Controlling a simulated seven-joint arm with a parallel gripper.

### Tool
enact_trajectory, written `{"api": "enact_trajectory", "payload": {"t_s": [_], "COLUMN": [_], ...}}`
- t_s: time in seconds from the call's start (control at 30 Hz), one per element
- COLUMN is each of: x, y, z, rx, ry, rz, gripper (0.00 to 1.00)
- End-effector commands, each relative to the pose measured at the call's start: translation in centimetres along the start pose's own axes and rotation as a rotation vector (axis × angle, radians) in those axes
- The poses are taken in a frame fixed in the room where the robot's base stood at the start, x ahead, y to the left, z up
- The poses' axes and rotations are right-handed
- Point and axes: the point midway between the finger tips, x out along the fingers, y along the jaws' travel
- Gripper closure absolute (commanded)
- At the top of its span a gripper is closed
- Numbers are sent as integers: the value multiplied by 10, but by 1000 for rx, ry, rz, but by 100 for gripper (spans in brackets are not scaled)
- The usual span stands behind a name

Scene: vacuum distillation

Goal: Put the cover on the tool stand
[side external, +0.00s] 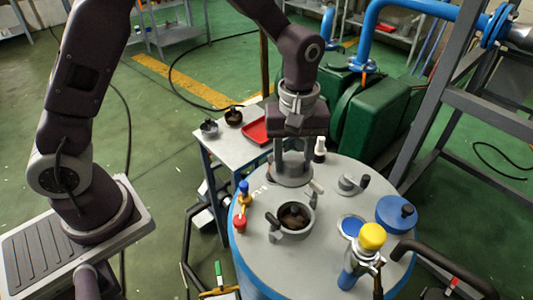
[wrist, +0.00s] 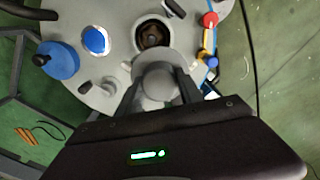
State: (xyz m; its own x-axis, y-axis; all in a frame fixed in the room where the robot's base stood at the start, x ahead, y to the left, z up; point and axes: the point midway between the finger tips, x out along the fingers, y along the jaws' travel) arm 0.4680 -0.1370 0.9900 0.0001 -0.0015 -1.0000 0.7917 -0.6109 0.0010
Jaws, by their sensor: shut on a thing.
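My gripper (side external: 293,156) is above the back part of the drum's grey top in the side view. It is shut on a round grey cover (side external: 294,176), which also shows between the fingers in the wrist view (wrist: 158,84). I cannot tell whether the cover is clear of the drum top. An open round port (side external: 296,211) with a dark inside lies just in front of it, also seen in the wrist view (wrist: 152,36). A small grey-topped stand (side external: 216,146), which looks like the tool stand, is behind and left of the drum, partly hidden by the drum.
The stand bears a red tray (side external: 256,131) and two small dark-topped items (side external: 233,116). Green tanks (side external: 375,110) stand behind.

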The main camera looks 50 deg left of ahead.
Motion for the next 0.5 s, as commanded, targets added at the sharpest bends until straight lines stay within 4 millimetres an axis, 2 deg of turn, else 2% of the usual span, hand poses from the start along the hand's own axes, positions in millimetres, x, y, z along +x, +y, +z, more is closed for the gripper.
{"api": "enact_trajectory", "payload": {"t_s": [0.03, 0.17, 0.3, 0.4, 0.5], "x": [4, 14, 27, 34, 39], "y": [-6, -28, -70, -101, -124], "z": [-24, -87, -157, -195, -217], "rx": [-60, -226, -422, -539, -614], "ry": [0, 0, -1, 0, 1], "rz": [-2, -1, -2, -1, 0], "gripper": [100, 100, 100, 100, 100]}}
